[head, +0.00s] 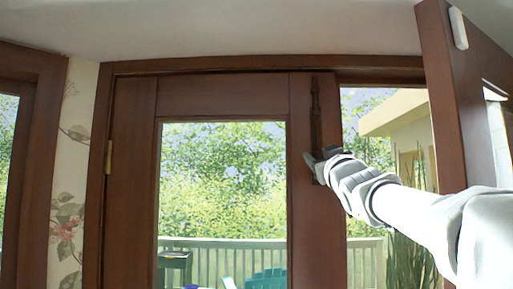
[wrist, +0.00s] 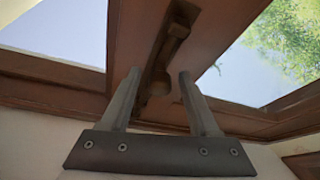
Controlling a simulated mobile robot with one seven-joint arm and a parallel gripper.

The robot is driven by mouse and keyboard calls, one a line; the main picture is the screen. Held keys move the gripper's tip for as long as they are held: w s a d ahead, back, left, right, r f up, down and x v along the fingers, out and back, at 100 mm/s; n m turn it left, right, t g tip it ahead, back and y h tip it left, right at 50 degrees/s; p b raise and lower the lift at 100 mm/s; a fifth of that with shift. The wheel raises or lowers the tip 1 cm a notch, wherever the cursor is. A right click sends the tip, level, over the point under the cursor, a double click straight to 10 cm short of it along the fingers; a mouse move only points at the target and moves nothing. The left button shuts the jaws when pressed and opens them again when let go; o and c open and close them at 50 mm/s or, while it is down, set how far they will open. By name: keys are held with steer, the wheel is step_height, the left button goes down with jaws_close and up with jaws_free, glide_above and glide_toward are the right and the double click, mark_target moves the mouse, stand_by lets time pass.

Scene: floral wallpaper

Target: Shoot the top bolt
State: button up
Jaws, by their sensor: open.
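The top bolt (head: 316,112) is a dark, narrow vertical fitting on the upper part of the brown door's right stile. My gripper (head: 317,157) is at the lower end of the bolt, reaching in from the right and hiding part of it. In the wrist view the bolt (wrist: 172,40) runs up the stile, with a rounded knob (wrist: 160,84) at its near end. My gripper (wrist: 158,75) is open there, with one finger on each side of the knob in the picture. I cannot tell whether either finger touches it.
The door (head: 133,150) looks shut in its frame, with a brass hinge (head: 108,157) on the left. A glass side panel and a brown post (head: 441,90) stand to the right. The ceiling (head: 240,30) is close above the frame.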

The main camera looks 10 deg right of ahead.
steer(key=shift+w, duration=0.15)
jaws_close()
steer(key=shift+r, duration=0.1)
stand_by(1.4)
